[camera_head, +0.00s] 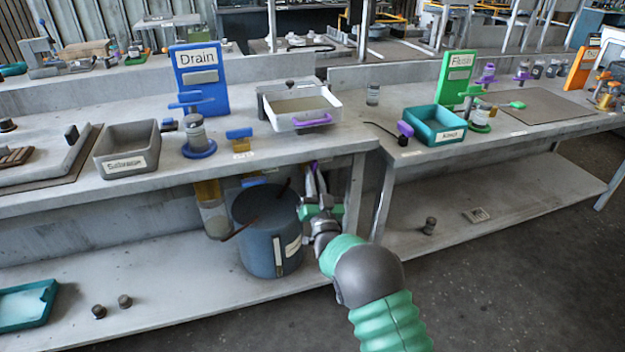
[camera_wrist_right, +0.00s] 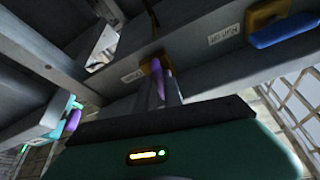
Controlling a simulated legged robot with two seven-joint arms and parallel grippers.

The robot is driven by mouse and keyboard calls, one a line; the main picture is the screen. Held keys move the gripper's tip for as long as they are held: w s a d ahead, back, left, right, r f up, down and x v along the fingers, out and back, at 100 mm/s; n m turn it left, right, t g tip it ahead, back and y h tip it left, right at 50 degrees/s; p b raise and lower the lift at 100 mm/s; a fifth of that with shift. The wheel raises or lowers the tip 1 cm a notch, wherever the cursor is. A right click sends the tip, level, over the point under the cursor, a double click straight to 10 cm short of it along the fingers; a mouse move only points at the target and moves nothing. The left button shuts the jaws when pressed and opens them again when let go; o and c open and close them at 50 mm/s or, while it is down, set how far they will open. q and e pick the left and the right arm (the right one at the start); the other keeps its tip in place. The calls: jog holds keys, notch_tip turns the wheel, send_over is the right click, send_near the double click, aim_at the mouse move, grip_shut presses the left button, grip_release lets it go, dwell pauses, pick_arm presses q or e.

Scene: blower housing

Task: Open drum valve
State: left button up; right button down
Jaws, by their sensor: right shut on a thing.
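A dark blue drum (camera_head: 268,245) with a pale label stands on the lower shelf under the left bench. My right gripper (camera_head: 314,175) reaches under the bench edge, just right of the drum. Its fingers point up and are shut on a small purple handle (camera_head: 315,166). In the right wrist view the purple handle (camera_wrist_right: 159,80) sits between the fingers, by an orange-yellow mount (camera_wrist_right: 152,66) on the bench's underside. A small label is beside that mount, too small to read. My left gripper is not in view.
A clear container (camera_head: 214,219) hangs left of the drum. A bench leg (camera_head: 353,195) stands close to the right of my gripper. In the right wrist view, a blue handle (camera_wrist_right: 285,30) shows beside a "Run off" label (camera_wrist_right: 225,35). A white tray (camera_head: 300,108) sits above.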

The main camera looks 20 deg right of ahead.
jog(key=shift+f+n+y, duration=0.25)
jog(key=shift+n+y, duration=0.15)
jog(key=shift+n, duration=0.6)
jog(key=c, duration=1.5)
grip_release()
jog(key=shift+c, duration=0.2)
jog(key=shift+o, duration=0.4)
jog(key=shift+r, duration=0.1)
jog(key=shift+s, duration=0.1)
jog(key=p+v, duration=0.3)
jog(key=v, duration=1.3)
jog(key=shift+s, duration=0.35)
